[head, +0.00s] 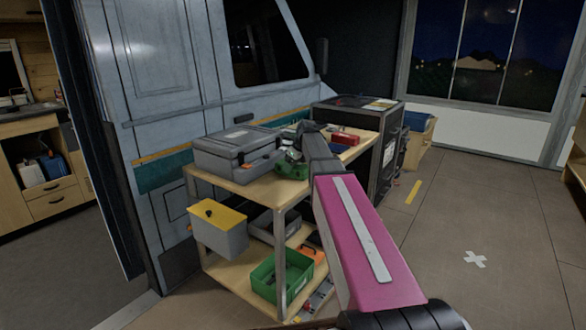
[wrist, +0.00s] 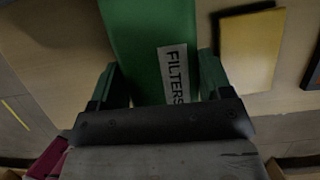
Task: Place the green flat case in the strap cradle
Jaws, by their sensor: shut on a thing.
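The green flat case (wrist: 145,35), with a white label reading FILTERS, lies between the two fingers of my gripper (wrist: 160,82) in the wrist view. My gripper is shut on it. In the head view my gripper (head: 293,155) is over the top of the wooden cart, and part of a green thing (head: 292,171), probably the case, shows just below it. My arm and gripper hide much of this area. I cannot make out the strap cradle for certain in either view.
The cart top (head: 255,187) also holds a grey hard case (head: 235,150) and a red item (head: 345,138). A yellow flat item (wrist: 250,48) lies right of the held case. A yellow-lidded box (head: 218,228) hangs on the cart's side; a green bin (head: 268,284) sits below. Floor at right is clear.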

